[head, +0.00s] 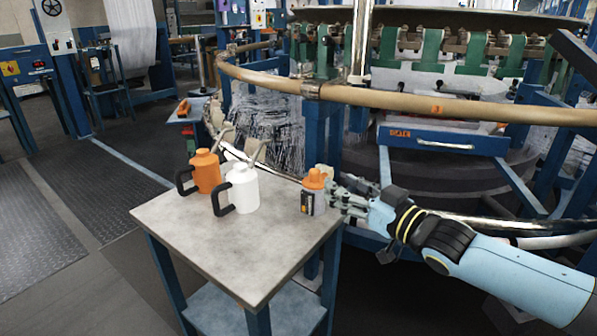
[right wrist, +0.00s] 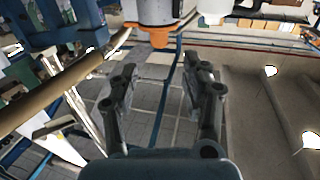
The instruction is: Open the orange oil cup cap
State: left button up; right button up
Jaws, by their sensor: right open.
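A small jar with a dark label (head: 307,204) and an orange cap (head: 315,178) stands upright at the right corner of the grey-topped table (head: 190,250). My right gripper (head: 343,194) is just to the right of the jar; in the head view its fingers overlap the jar's edge, so I cannot tell whether they touch. In the right wrist view the fingers (right wrist: 160,78) are open with nothing between them. The orange cap (right wrist: 160,36) shows beyond the fingertips, with the cap seated on the jar (right wrist: 155,10). My left gripper is not in view.
An orange oil can (head: 206,172) and a white oil can (head: 243,190), both with black handles, stand left of the jar. The loom's tan ring (head: 400,98) and blue frame lie behind. The table's front is clear.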

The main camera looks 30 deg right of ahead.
aim_at(319, 173)
jog(key=w, duration=0.6)
jog(key=w+a, duration=0.1)
jog(key=w, duration=0.2)
jog(key=shift+f, duration=0.1)
